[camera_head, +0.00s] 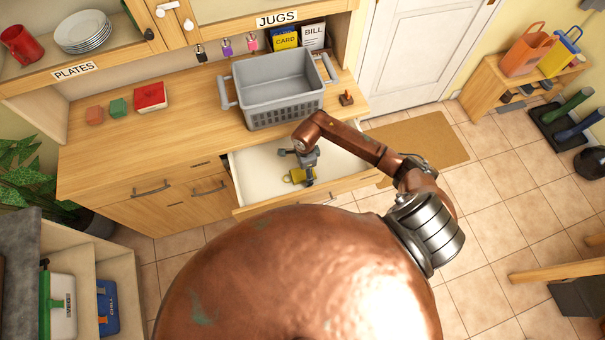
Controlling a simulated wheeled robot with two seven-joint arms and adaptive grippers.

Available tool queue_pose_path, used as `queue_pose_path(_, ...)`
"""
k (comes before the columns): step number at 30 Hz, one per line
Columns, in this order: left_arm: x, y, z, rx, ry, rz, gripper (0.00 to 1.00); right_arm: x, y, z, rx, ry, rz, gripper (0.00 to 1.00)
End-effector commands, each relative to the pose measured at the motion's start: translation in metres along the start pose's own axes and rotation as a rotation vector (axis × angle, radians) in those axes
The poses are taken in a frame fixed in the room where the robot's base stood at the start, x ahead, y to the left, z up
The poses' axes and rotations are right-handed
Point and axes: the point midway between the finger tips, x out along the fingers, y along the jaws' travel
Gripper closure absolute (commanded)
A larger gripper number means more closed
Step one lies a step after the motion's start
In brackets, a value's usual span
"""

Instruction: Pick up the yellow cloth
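A small yellow thing (296,176), which I take for the yellow cloth, lies in the open drawer (245,175) below the worktop. It is partly hidden by my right gripper (308,178), which reaches down into the drawer from above. The fingers are at the yellow thing's right side and overlap it in the view. They are too small to tell whether they are open, shut or holding it. My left gripper is out of view.
A grey basket (280,92) stands on the worktop (170,135) above the drawer. A red box (150,96), a green block (118,107) and a reddish block (94,115) stand at the left. The worktop's middle is clear. A brown mat (425,142) lies on the floor to the right.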

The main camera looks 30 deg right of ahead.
Motion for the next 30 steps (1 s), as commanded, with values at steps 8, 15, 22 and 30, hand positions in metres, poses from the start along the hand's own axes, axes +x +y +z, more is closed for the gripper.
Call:
queue_pose_path(8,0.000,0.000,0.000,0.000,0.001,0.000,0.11,0.000,0.000,0.000,0.000,0.000,0.000,0.51)
queue_pose_path(15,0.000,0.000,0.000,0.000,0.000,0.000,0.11,0.000,0.000,0.000,0.000,0.000,0.000,0.68)
queue_pose_path(22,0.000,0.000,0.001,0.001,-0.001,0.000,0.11,-0.001,0.000,0.000,0.000,0.000,0.000,0.73)
queue_pose_path(30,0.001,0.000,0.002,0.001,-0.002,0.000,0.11,-0.022,-0.002,0.000,-0.003,0.001,-0.005,0.73)
